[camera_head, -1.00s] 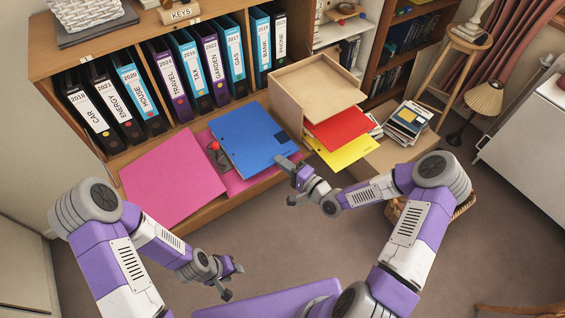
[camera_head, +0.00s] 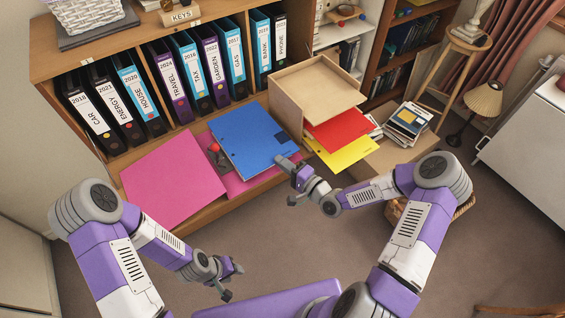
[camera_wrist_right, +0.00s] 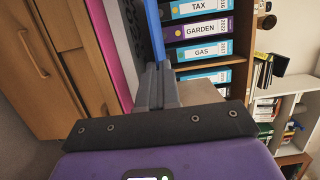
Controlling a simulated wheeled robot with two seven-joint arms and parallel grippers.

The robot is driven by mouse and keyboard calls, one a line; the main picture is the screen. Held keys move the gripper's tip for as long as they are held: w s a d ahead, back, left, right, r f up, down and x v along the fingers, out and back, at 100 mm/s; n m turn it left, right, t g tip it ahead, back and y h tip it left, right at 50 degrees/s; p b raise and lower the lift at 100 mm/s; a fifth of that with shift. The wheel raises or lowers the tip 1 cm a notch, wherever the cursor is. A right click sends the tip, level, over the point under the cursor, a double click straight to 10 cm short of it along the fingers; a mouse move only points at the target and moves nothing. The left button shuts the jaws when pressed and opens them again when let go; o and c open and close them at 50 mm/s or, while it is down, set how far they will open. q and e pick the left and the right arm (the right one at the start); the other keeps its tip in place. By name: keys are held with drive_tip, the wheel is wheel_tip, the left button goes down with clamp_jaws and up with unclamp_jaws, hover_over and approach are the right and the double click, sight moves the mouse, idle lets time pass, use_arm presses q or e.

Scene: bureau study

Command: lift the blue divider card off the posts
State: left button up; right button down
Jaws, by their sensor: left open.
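The blue divider card (camera_head: 250,145) lies over the right part of an open pink binder (camera_head: 175,180) on the low shelf. A grey metal mechanism (camera_head: 217,157) with a red spot shows at the card's left edge; the posts cannot be made out clearly. My right gripper (camera_head: 286,162) is at the card's right edge. In the right wrist view, the blue card (camera_wrist_right: 154,30) is seen edge-on, and the fingers of my right gripper (camera_wrist_right: 159,82) are close together on its edge. My left gripper (camera_head: 232,281) is open and empty, in front of the shelf and away from the card.
Upright binders (camera_head: 165,85) stand behind the open binder. A wooden tray unit (camera_head: 318,85) with a red folder (camera_head: 338,127) and a yellow folder (camera_head: 345,152) stands just right of the card. The carpet (camera_head: 290,245) in front is clear.

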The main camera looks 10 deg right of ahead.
drive_tip(key=shift+r+p, duration=2)
drive_tip(key=shift+r, duration=0.95)
